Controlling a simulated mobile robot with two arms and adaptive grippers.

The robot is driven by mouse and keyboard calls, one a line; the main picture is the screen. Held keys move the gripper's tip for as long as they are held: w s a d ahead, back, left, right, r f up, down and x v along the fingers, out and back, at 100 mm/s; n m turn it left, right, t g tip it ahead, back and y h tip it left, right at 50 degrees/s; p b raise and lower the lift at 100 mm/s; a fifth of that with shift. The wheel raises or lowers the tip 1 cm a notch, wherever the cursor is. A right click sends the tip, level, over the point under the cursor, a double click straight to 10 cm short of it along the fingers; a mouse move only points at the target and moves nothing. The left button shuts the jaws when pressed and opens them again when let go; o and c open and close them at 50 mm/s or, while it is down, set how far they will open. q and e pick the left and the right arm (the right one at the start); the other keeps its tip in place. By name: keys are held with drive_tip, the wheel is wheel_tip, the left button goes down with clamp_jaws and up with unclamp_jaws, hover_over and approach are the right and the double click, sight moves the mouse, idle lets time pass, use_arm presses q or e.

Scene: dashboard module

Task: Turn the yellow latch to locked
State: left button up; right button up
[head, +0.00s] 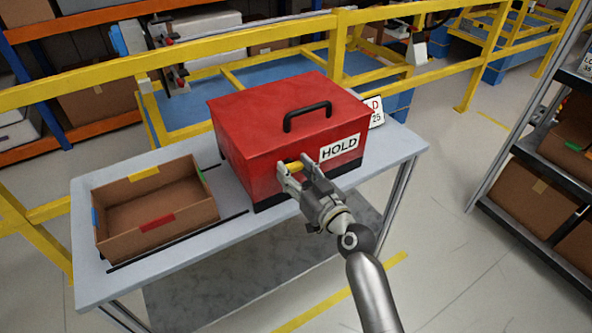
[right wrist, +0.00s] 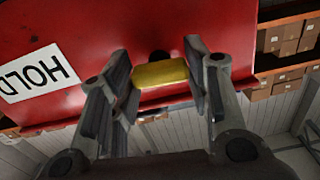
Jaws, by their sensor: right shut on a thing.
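The red box (head: 262,125) with a black top handle stands on the grey table. The yellow latch (head: 295,166) is on its front face, left of a white HOLD label (head: 339,147). It lies roughly level, and also shows in the right wrist view (right wrist: 160,73). My right gripper (head: 292,170) is at the front face, shut on the latch, with one finger at each end of it in the right wrist view (right wrist: 160,85). The fingers hide part of the latch in the head view. My left gripper is out of view.
An open cardboard bin (head: 155,207) with coloured tabs stands at the table's left. A white sign (head: 375,112) is behind the box at the right. Yellow railings (head: 180,82) run behind the grey table (head: 395,151); a shelf rack (head: 520,205) stands at the right.

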drive_tip(key=m+p, duration=0.1)
drive_tip(key=m, duration=0.3)
drive_tip(key=m+p, duration=0.1)
drive_tip(key=m, duration=0.3)
drive_tip(key=shift+m, duration=0.3)
drive_tip(key=m+p, duration=0.1)
drive_tip(key=m, duration=0.3)
drive_tip(key=shift+m, duration=0.3)
drive_tip(key=shift+m+p, duration=0.35)
drive_tip(key=shift+m, duration=1.65)
drive_tip(key=o, duration=1)
